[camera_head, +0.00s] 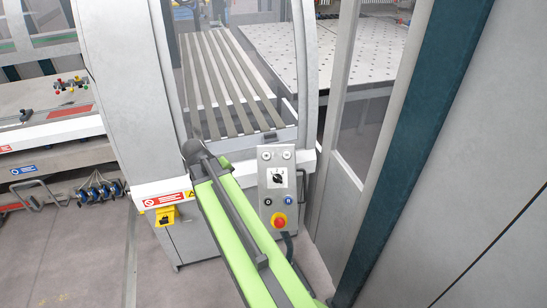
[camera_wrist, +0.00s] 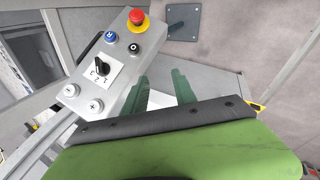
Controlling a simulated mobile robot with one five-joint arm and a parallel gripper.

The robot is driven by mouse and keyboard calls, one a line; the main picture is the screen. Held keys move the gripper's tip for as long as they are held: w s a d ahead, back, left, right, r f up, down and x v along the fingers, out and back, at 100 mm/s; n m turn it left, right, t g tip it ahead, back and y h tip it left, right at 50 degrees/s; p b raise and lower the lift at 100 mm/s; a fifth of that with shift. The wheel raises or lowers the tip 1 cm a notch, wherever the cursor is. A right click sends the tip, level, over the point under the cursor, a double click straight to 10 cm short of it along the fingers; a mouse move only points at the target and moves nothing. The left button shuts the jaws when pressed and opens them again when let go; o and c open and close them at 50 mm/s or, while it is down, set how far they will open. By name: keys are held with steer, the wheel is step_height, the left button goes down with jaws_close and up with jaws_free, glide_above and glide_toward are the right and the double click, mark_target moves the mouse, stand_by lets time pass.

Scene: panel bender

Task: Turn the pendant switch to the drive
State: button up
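The pendant is a grey control box (camera_head: 267,217) hanging at the front of the machine, right of my arm in the head view. Its rotary pendant switch (camera_head: 278,177) is a black knob on a white plate. In the wrist view the switch (camera_wrist: 101,67) sits on the tilted pendant (camera_wrist: 120,82), with numbered positions beside it; its exact setting is hard to read. My gripper (camera_wrist: 164,74) shows two dark green fingers, apart and with nothing between them. They are right of the switch in that picture, beside the pendant. In the head view the fingers are hidden.
A yellow box (camera_head: 166,215) is on the machine front. A dark teal post (camera_head: 400,150) stands at right.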

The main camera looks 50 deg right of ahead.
steer(key=s+d+r+h+p, duration=0.2)
steer(key=d+r+p, duration=0.2)
steer(key=d+r, duration=0.55)
steer(key=b, duration=1.5)
glide_toward(276, 177)
steer(key=shift+m+g, duration=0.3)
steer(key=shift+g, duration=0.1)
steer(key=x, duration=0.6)
steer(key=w+x, duration=0.1)
steer(key=x, duration=0.2)
steer(key=shift+s+a+f, duration=0.1)
steer(key=shift+f, duration=0.15)
steer(key=shift+s+d+f, duration=0.1)
steer(key=shift+d+f, duration=0.1)
steer(key=shift+d, duration=0.05)
steer(key=shift+c, duration=0.2)
